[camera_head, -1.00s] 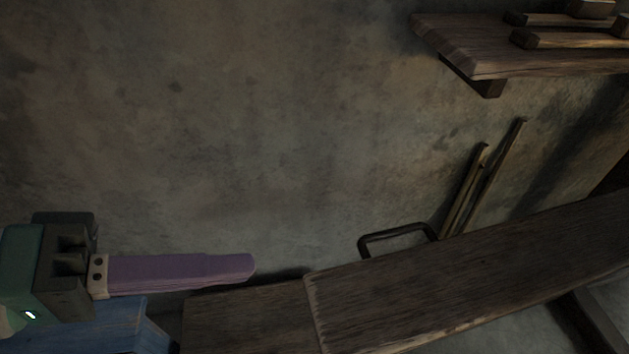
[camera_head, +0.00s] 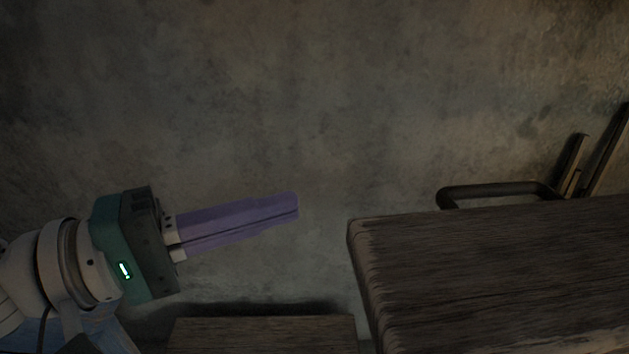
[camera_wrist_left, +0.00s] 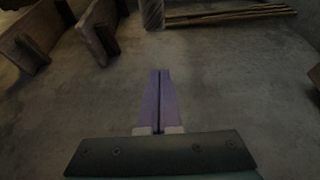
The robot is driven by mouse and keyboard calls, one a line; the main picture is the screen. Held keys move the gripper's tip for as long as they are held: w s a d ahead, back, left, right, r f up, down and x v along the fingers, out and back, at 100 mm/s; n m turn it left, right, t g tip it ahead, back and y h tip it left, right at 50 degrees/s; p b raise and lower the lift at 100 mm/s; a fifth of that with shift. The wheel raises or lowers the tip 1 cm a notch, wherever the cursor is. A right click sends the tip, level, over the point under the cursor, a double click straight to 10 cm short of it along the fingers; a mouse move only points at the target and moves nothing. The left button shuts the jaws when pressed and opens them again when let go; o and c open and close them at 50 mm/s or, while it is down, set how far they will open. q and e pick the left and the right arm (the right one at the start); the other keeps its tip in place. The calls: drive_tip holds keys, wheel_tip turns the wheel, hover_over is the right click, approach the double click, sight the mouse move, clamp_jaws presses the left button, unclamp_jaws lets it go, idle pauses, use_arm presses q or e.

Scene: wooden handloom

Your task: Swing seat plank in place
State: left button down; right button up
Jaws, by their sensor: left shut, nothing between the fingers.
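A thick dark wooden plank (camera_head: 490,270) with a dark metal handle (camera_head: 495,190) at its far edge fills the lower right of the head view. I take it for the seat plank. Its left end hangs free, apart from the gripper. My left gripper (camera_head: 297,205), with purple fingers, is shut and empty in front of the bare wall, left of the plank's end. In the left wrist view its fingers (camera_wrist_left: 160,75) lie together with nothing between them. My right gripper is in neither view.
A lower wooden board (camera_head: 265,335) lies at the bottom of the head view, below the gripper. Slim wooden posts (camera_head: 590,160) lean at the wall on the right. Wooden pieces (camera_wrist_left: 30,40) show top left in the left wrist view. The wall area around the gripper is clear.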

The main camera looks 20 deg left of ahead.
use_arm(q)
drive_tip(key=d, duration=0.5)
drive_tip(key=shift+d+b, duration=0.3)
drive_tip(key=shift+d, duration=0.1)
drive_tip(key=shift+s, duration=0.1)
